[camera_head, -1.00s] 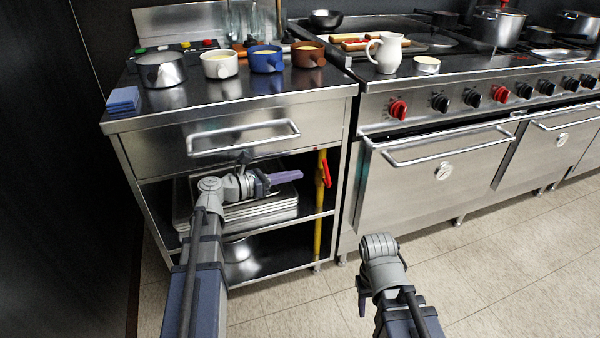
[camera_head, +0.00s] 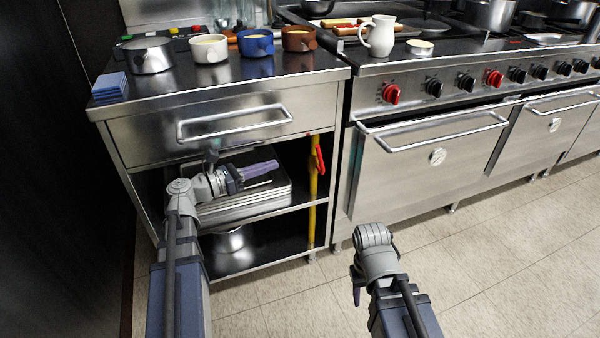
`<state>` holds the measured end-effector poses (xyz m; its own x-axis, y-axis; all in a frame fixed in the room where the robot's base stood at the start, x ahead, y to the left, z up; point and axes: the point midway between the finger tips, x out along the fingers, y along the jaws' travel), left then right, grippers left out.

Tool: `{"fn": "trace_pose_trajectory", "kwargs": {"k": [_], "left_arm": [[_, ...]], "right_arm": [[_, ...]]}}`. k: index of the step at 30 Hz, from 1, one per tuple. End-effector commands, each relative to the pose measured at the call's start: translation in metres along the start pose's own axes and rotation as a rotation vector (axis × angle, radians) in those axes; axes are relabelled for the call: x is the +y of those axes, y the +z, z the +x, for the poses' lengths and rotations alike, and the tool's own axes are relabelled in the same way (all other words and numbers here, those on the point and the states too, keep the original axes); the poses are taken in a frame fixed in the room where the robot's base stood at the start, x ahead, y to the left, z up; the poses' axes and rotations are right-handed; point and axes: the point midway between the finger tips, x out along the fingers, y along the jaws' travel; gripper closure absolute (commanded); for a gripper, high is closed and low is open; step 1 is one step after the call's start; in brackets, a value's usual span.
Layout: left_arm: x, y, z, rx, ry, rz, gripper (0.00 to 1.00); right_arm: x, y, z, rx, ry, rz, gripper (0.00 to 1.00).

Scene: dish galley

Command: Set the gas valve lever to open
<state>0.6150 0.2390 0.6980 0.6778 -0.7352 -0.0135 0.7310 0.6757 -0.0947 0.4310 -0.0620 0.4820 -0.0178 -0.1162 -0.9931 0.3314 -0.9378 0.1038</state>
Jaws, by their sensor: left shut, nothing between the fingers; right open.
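The gas valve lever (camera_head: 320,160) is red and sits on an upright yellow pipe (camera_head: 312,205) at the right side of the open shelf unit. The lever stands nearly upright, roughly along the pipe. My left gripper (camera_head: 266,168) has purple fingers that are shut and empty. It points right toward the lever, in front of the stacked trays, with a visible gap between its tips and the lever. My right gripper (camera_head: 357,288) hangs low in front of the oven, pointing down, apart from the lever. It is open, though its fingers show only small and partly hidden.
A drawer handle (camera_head: 235,122) juts out just above my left gripper. Stacked trays (camera_head: 250,203) and a metal pot (camera_head: 230,240) stand on the shelves. The oven handle (camera_head: 440,132) is to the right. The tiled floor (camera_head: 480,250) is clear.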

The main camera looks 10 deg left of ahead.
Motion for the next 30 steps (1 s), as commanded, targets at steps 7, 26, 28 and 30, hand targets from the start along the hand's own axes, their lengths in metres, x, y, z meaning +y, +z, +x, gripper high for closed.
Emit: {"fn": "trace_pose_trajectory", "kwargs": {"k": [7,26,28,30], "left_arm": [[0.002,-0.057,-0.003,-0.155,0.014,0.034,1.0],[0.003,-0.061,0.004,-0.251,0.026,0.052,1.0],[0.003,-0.058,0.014,-0.25,0.025,0.052,1.0],[0.004,-0.054,0.028,-0.25,0.025,0.053,1.0]], "right_arm": [[-0.01,-0.006,0.089,0.003,-0.003,0.003,0.5],[-0.013,-0.007,0.114,0.005,-0.005,0.005,0.5],[-0.013,-0.007,0.111,0.004,-0.005,0.005,0.5],[-0.012,-0.007,0.108,0.004,-0.005,0.005,0.5]]}}
